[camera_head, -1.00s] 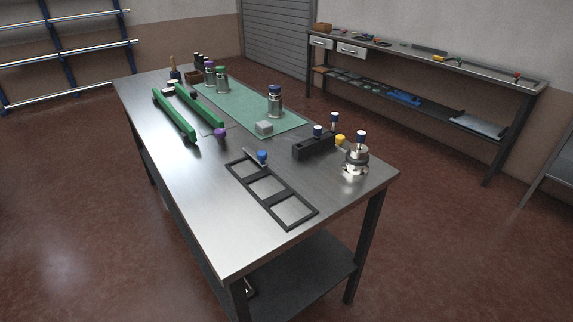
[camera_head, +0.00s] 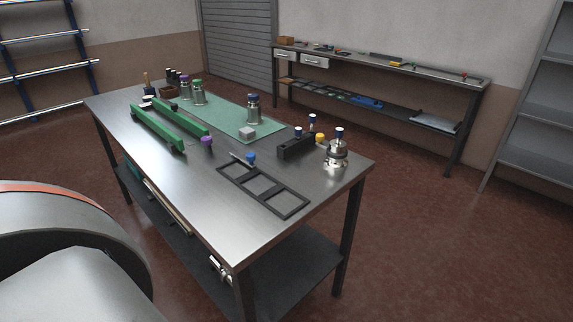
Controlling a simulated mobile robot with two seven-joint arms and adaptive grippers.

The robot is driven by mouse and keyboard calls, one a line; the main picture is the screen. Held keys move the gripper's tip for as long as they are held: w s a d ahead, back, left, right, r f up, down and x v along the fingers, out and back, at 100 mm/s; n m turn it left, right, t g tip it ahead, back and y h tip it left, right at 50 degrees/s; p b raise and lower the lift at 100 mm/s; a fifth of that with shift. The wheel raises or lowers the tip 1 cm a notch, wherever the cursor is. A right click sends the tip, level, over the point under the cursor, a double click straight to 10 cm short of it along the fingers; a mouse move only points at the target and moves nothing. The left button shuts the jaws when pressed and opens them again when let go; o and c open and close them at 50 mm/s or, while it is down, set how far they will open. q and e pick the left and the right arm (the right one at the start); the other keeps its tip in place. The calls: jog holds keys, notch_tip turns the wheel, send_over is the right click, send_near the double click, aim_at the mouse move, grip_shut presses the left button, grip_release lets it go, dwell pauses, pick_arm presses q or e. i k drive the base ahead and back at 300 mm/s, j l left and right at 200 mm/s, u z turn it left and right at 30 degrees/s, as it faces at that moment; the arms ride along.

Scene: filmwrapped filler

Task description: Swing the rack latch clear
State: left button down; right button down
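Neither of my grippers is in view. A grey rounded part with an orange stripe at the lower left looks like my own body.
A black block (camera_head: 296,147) and a silver canister (camera_head: 336,155) stand right of the frame. A purple-topped piece (camera_head: 207,144) and two green rails (camera_head: 157,130) lie left. The near bench top is clear.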

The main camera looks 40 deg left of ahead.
aim_at(249, 159)
jog(key=k+j+z, duration=0.1)
jog(key=z, duration=0.35)
jog(key=k+z, duration=0.15)
jog(key=z, duration=0.35)
jog(key=k+z, duration=0.15)
jog(key=z, duration=0.3)
jog(key=k+j+z, duration=0.2)
jog(key=k+z, duration=0.15)
jog(key=k+j+z, duration=0.1)
jog(key=k+z, duration=0.25)
jog(key=k+j+u, duration=0.15)
jog(key=k+u, duration=0.15)
jog(key=u, duration=0.2)
jog(key=k+j+u, duration=0.25)
jog(key=u, duration=0.2)
jog(key=k+j+u, duration=0.25)
jog(key=u, duration=0.25)
jog(key=k+j+u, duration=0.15)
jog(key=j+u, duration=0.3)
